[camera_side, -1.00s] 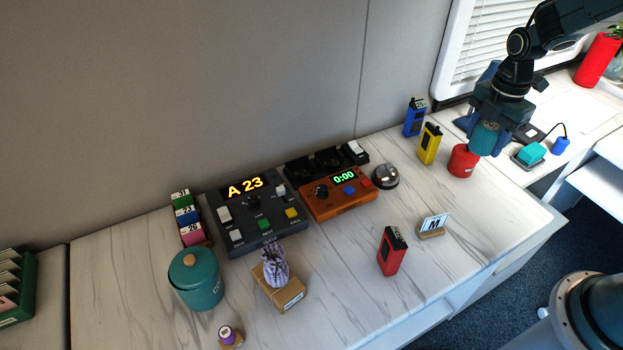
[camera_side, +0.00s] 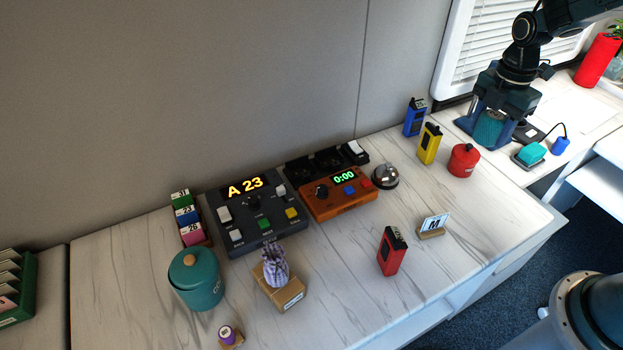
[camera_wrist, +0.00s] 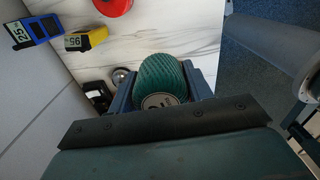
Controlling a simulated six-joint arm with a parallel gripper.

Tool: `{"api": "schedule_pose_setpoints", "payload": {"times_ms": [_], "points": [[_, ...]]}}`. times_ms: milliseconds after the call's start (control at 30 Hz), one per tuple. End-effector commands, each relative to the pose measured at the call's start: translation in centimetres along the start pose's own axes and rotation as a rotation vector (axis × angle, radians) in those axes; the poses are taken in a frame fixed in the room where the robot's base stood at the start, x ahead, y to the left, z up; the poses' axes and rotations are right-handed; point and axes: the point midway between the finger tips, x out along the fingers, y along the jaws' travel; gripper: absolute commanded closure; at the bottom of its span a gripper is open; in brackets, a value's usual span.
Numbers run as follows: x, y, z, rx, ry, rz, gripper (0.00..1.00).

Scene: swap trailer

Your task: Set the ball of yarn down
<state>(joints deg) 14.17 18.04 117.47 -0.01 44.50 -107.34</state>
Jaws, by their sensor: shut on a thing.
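My gripper (camera_side: 488,130) is at the far right end of the marble-topped desk in the side view, beside the red pot. It is shut on the teal ball of yarn (camera_side: 487,127), which sits between the two blue fingers. In the wrist view, the ball of yarn (camera_wrist: 165,75) fills the space between the fingers, with ribbed teal strands and a pale round label near its base. Whether its underside touches a surface cannot be told.
The red pot (camera_side: 463,161) stands just left of my gripper, with the yellow device (camera_side: 429,144) and blue device (camera_side: 414,118) farther left. A teal block on a pad (camera_side: 531,153) lies to the right. Bare desk (camera_side: 480,205) shows in front.

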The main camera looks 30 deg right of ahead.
Motion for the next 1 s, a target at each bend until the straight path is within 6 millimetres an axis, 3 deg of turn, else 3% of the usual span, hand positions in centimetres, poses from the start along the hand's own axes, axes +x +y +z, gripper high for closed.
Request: {"api": "schedule_pose_setpoints", "payload": {"times_ms": [267,700,1000], "points": [[2.1,1.2,-0.1,0.034,0.001,-0.004,0.72],[9.8,4.6,-0.8,0.164,0.001,-0.004,0.72],[12.5,5.5,-1.2,0.211,0.000,0.000,0.72]]}}
